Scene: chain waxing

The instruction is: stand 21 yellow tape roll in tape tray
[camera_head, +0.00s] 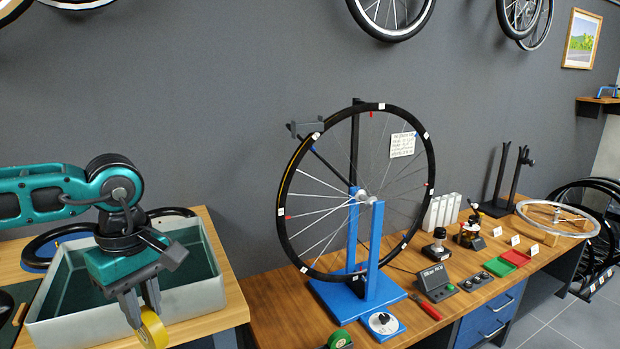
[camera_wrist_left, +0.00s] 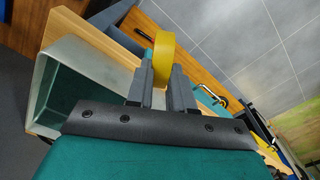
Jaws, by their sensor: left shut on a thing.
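A yellow tape roll (camera_head: 153,329) is held on edge in my left gripper (camera_head: 141,306), whose fingers point down and are shut on it. The roll hangs in front of the near wall of a grey-walled bin. The left wrist view also shows the yellow roll (camera_wrist_left: 164,58) pinched between the two fingertips of the left gripper (camera_wrist_left: 160,84). I cannot tell which container is the tape tray. My right gripper is not in view.
The open bin (camera_head: 205,297) with a dark green inside stands on the left wooden bench. A wheel (camera_head: 283,205) stands in a blue truing stand (camera_head: 340,304) to the right. A green tape roll (camera_head: 340,339) and a red-handled tool (camera_head: 427,307) lie near that bench's front edge.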

